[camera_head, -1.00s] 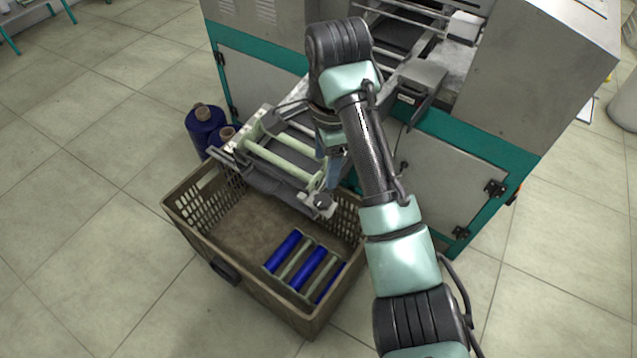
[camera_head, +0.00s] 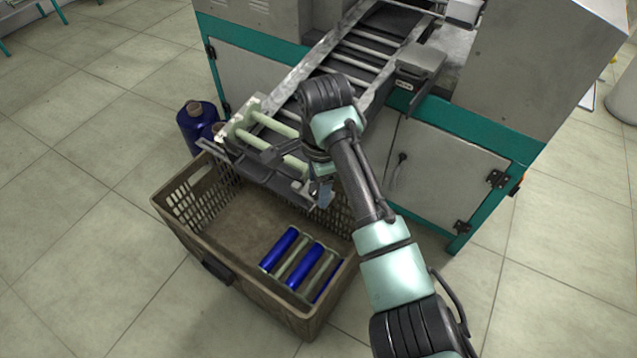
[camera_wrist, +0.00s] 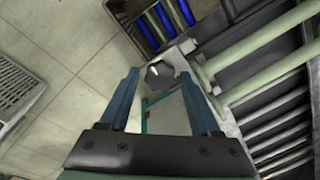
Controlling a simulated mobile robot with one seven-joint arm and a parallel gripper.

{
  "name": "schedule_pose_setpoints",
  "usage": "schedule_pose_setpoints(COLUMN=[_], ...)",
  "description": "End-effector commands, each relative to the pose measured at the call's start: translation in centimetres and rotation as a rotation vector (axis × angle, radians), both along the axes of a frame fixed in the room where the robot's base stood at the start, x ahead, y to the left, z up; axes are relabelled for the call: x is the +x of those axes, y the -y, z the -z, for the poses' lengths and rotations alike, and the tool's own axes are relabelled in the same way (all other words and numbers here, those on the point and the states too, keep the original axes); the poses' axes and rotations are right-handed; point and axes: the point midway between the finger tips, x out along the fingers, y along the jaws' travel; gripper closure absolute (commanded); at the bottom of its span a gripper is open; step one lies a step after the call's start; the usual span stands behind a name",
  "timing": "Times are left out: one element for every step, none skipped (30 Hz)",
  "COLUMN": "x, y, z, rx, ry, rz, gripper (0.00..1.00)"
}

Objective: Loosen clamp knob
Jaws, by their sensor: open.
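The clamp knob (camera_wrist: 158,74) is a dark, faceted knob at the end corner of the machine's outfeed rack. In the wrist view it appears between the two blue fingertips of my gripper (camera_wrist: 160,76), seemingly beyond them. The fingers are open and hold nothing. I see no contact with the knob, and the gap in depth is hard to judge. In the head view my gripper (camera_head: 324,190) is over the near right corner of the rack (camera_head: 232,160), where the knob is largely hidden or too small to make out.
A brown crate (camera_head: 190,262) with blue and pale bobbins (camera_head: 297,262) stands below the rack. Pale green rollers (camera_head: 272,125) lie across the rack. Blue spools (camera_head: 196,125) stand behind the crate. The machine cabinet (camera_head: 440,160) rises behind my arm.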

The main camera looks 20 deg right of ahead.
Motion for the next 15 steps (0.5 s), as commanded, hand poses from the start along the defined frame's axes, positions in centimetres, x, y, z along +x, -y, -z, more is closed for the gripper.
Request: schedule_pose_setpoints(x=[-0.01,-0.01,-0.01,-0.01,-0.01,-0.01,-0.01,-0.01,-0.01,-0.01,-0.01,-0.02,-0.02,-0.02,-0.02], y=[0.00,0.00,0.00,0.00,0.00,0.00,0.00,0.00,-0.01,-0.01,-0.01,-0.01,-0.01,0.00,0.00], z=[0.02,0.01,0.01,0.00,0.00,0.00,-0.01,-0.01,-0.01,-0.02,-0.02,-0.02,-0.02,-0.03,-0.03], rx=[0.000,0.000,0.000,0.000,0.000,0.000,0.000,0.000,0.000,0.000,0.000,0.000,0.000,0.000,0.000], ry=[0.000,0.000,0.000,0.000,0.000,0.000,0.000,0.000,0.000,-0.001,-0.001,-0.001,-0.001,-0.001,-0.001], rz=[0.000,0.000,0.000,0.000,0.000,0.000,0.000,0.000,0.000,0.000,0.000,0.000,0.000,0.000,0.000], gripper=[0.36,0.36,0.36,0.36,0.36,0.42,0.47,0.52,0.60,0.65,0.70,0.78,0.83,0.88,0.96])
